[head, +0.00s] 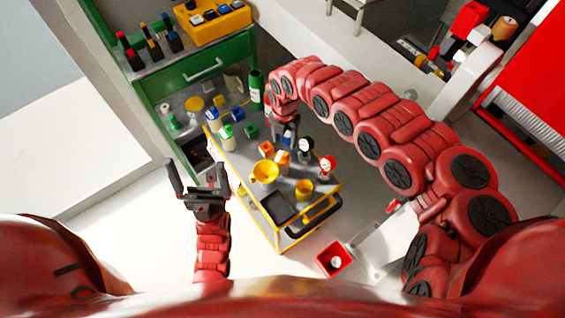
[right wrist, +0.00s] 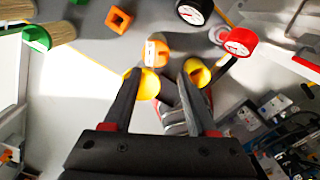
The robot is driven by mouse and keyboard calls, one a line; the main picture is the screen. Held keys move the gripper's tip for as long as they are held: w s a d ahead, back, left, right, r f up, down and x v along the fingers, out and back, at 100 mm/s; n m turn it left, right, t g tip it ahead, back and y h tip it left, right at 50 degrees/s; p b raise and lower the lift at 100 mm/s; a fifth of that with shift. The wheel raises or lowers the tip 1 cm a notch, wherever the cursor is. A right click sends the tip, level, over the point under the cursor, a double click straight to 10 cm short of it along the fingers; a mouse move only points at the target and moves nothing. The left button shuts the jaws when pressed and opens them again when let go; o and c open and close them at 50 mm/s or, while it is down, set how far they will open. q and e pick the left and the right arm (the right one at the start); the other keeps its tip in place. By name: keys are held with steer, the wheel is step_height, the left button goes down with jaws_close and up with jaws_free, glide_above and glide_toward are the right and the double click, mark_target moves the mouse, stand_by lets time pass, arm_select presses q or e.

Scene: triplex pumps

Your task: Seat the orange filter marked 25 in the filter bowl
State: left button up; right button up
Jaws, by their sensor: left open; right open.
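My right gripper (head: 287,140) hangs open over the yellow-framed cart (head: 240,178). In the right wrist view its open fingers (right wrist: 159,70) point at an orange filter (right wrist: 155,52) with a white label, which looks like the orange piece (head: 282,157) in the head view. Nothing shows held, and the number is too small to read. A yellow funnel-like bowl (head: 265,172) and a yellow cup (head: 304,188) stand on the cart; I cannot tell which is the filter bowl. Yellow parts also show beside the fingertips. My left gripper (head: 197,172) is open and empty, left of the cart.
A hollow orange block (right wrist: 118,20) lies nearby. A green cabinet (head: 195,75) is behind; a red box (head: 335,260) is at front right.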

mark_target(286, 154)
step_height(286, 154, down, 2)
steer(key=shift+a, duration=0.1)
steer(key=f, duration=0.2)
steer(key=f+p, duration=0.1)
steer(key=f, duration=0.1)
steer(key=shift+s+f, duration=0.2)
steer(key=shift+f, duration=0.05)
steer(key=shift+d+f, duration=0.3)
steer(key=shift+f, duration=0.25)
jaws_close()
stand_by(0.8)
